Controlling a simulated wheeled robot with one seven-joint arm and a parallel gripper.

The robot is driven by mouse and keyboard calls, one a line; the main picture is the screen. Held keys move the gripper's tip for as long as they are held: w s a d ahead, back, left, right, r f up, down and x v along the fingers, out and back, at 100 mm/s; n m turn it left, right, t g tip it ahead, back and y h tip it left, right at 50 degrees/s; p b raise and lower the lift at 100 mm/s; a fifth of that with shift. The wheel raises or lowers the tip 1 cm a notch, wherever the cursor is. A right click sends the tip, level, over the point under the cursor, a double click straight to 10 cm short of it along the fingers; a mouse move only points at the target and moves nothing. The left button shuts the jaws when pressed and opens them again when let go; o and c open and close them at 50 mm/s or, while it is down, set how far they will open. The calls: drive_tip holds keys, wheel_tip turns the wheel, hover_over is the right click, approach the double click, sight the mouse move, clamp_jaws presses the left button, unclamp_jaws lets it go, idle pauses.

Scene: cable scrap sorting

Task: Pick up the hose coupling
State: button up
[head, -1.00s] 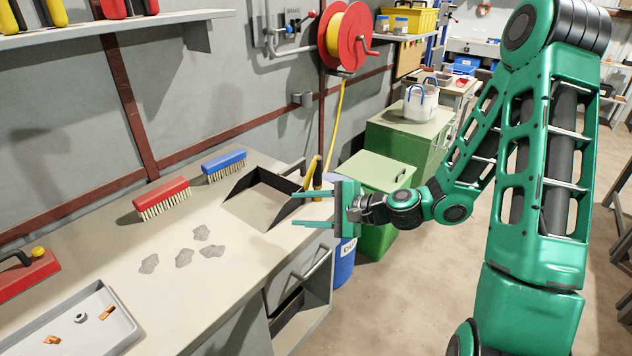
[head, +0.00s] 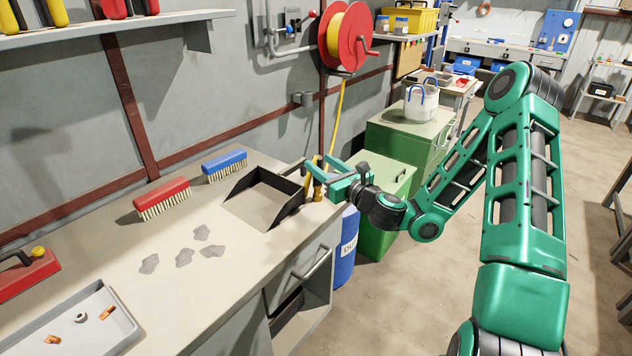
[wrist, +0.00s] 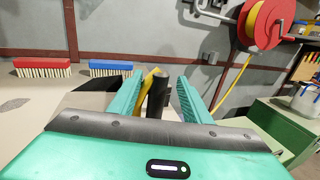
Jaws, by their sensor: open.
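My gripper (head: 320,166) is open above the right end of the bench, beside the dustpan. In the wrist view its two green fingers (wrist: 164,78) stand apart, with a yellow part (wrist: 147,84) and a dark upright cylinder (wrist: 156,98) showing between them. In the head view a brass-yellow piece (head: 317,191) stands at the bench's right edge, just below the fingers, which partly hide it. I cannot tell for sure whether this is the hose coupling. A small grey ring-shaped piece (head: 81,318) lies in the tray at the lower left, far from my gripper.
The black dustpan (head: 236,186) lies left of my gripper. A red brush (head: 162,197), a blue brush (head: 224,165) and several grey scraps (head: 184,258) are on the bench. The grey tray (head: 123,338) also holds copper pieces. A blue drum (head: 345,262) stands beyond the bench end.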

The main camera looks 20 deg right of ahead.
drive_tip(key=x, duration=0.6)
drive_tip(key=shift+w, duration=0.2)
drive_tip(key=shift+c, duration=0.2)
clamp_jaws()
